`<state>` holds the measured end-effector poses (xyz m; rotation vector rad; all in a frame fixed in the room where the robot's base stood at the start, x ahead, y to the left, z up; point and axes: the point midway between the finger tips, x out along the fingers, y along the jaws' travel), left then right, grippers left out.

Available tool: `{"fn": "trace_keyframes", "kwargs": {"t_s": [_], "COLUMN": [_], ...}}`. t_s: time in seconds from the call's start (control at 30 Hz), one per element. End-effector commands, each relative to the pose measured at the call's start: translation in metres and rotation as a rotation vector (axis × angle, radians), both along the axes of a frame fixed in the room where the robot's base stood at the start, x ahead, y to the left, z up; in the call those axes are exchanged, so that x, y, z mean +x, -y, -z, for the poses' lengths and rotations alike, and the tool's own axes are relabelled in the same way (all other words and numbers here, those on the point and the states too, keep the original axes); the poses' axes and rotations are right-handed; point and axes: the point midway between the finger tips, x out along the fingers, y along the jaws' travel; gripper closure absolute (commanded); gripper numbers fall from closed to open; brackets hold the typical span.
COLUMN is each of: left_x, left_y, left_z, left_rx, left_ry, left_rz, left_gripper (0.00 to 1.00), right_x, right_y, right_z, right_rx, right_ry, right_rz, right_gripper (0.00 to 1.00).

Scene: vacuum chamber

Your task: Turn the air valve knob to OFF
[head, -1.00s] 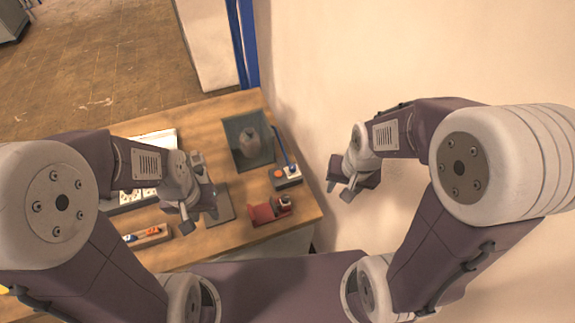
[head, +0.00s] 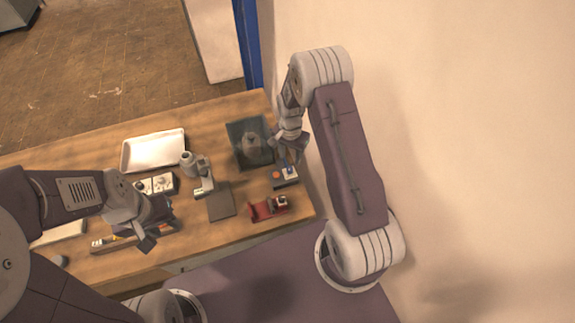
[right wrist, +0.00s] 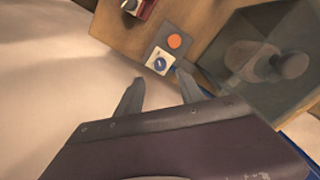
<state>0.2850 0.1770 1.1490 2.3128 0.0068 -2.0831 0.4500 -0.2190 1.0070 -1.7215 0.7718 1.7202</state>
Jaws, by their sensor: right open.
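The air valve knob (right wrist: 160,64) is a small blue dial on a white plate, beside an orange button (right wrist: 174,41) on a grey box. In the head view the box (head: 284,184) sits near the table's right edge, with the knob partly visible. My right gripper (right wrist: 160,93) is open and empty, its fingertips pointing toward the knob and apart from it. In the head view the right gripper (head: 288,141) is just above the box's far side. My left gripper (head: 146,236) is over the table's near left part; its jaw gap is unclear.
A dark glassy chamber (head: 238,154) with a grey object inside stands left of the right gripper. A red device (head: 262,209) lies nearer me. A white tray (head: 150,150), a microscope-like device (head: 203,180) and a grey pad (head: 220,203) are further left. A wall bounds the right side.

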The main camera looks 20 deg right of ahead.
Motion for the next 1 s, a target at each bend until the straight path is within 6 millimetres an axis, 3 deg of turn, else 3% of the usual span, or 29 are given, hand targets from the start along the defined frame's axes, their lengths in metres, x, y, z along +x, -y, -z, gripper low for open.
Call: {"fn": "trace_keyframes", "kwargs": {"t_s": [0.4, 0.77, 0.9, 0.93, 1.0], "left_x": [0.000, 0.000, 0.000, 0.000, 0.000], "left_y": [0.000, 0.000, 0.000, 0.000, 0.000], "left_z": [-0.026, -0.026, -0.026, -0.026, -0.026], "left_rx": [0.000, 0.000, 0.000, 0.000, 0.000], "left_ry": [0.000, 0.000, 0.000, 0.000, 0.000], "left_rz": [0.000, 0.000, 0.000, 0.000, 0.000], "left_gripper": [0.64, 0.64, 0.64, 0.64, 0.64], "right_x": [-0.001, 0.000, 0.000, 0.000, 0.000], "right_y": [0.000, 0.000, 0.000, 0.000, 0.000], "right_z": [0.074, 0.084, 0.084, 0.084, 0.084], "right_rx": [0.000, 0.000, 0.000, 0.000, 0.000], "right_ry": [-0.001, 0.000, 0.000, 0.000, 0.000], "right_rz": [-0.001, -0.001, -0.001, -0.001, -0.001], "right_gripper": [0.55, 0.55, 0.94, 1.00, 1.00]}}
